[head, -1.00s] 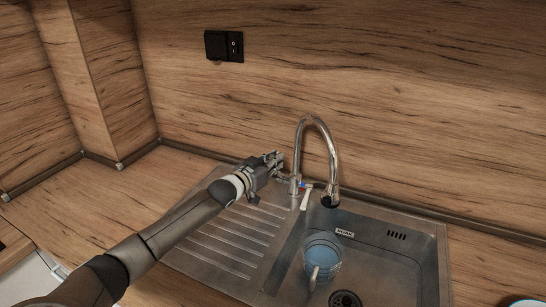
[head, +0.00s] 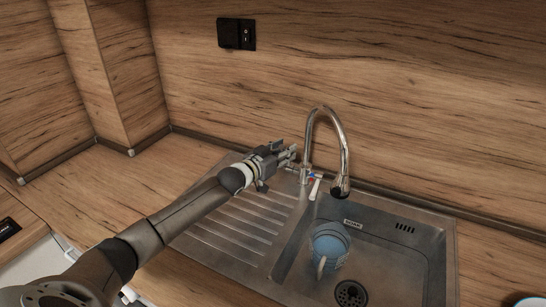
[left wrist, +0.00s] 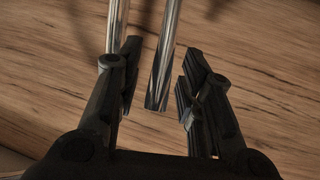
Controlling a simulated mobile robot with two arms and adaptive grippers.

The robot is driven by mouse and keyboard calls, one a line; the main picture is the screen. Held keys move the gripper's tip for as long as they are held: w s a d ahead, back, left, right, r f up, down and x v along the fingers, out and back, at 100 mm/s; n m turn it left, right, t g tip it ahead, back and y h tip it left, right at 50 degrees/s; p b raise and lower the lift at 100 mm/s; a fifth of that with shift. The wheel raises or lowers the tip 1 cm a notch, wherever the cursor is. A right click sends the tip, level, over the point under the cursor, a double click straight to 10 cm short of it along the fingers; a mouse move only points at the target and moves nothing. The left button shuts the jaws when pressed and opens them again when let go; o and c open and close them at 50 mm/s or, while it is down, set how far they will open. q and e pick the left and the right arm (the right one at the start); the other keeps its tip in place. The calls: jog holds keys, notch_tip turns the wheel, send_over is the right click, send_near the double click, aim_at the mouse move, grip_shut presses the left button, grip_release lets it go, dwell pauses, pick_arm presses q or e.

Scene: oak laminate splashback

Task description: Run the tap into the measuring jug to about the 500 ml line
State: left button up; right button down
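The measuring jug (head: 329,248) is a see-through, blue-tinted vessel standing upright in the sink basin, its handle towards the front. I cannot read its marks or the water level. The chrome tap (head: 343,150) arches over the basin, its outlet above the jug's back edge; I see no clear stream. A white-tipped lever (head: 315,188) with red and blue marks is at its base. My left gripper (head: 291,155) is beside the tap's base. In the left wrist view this gripper (left wrist: 158,85) is open, with a chrome rod (left wrist: 164,60) between its fingers. My right gripper is out of view.
The steel sink (head: 440,240) has a ribbed drainer on its left and a dark drain (head: 350,293) in front of the jug. A wooden splashback with a black socket (head: 236,34) rises behind. Worktop at the left is clear. A pale round object (head: 528,301) is at the bottom right.

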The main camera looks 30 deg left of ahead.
pick_arm(q)
jog(key=s+a+r, duration=0.1)
jog(key=s, duration=1)
jog(key=shift+s+a+r, duration=0.15)
jog(key=shift+a+r, duration=0.05)
jog(key=shift+a, duration=0.15)
dwell(0.6)
jog(key=shift+t, duration=0.7)
jog(key=w+b, duration=0.2)
jog(key=w, duration=0.2)
jog(key=w+d+f+b, duration=0.1)
jog(key=w+b, duration=0.1)
jog(key=w, duration=0.2)
jog(key=w+f+b, duration=0.1)
jog(key=w+b, duration=0.1)
jog(key=w, duration=0.2)
jog(key=shift+d+f, duration=0.15)
jog(key=shift+d, duration=0.25)
grip_shut()
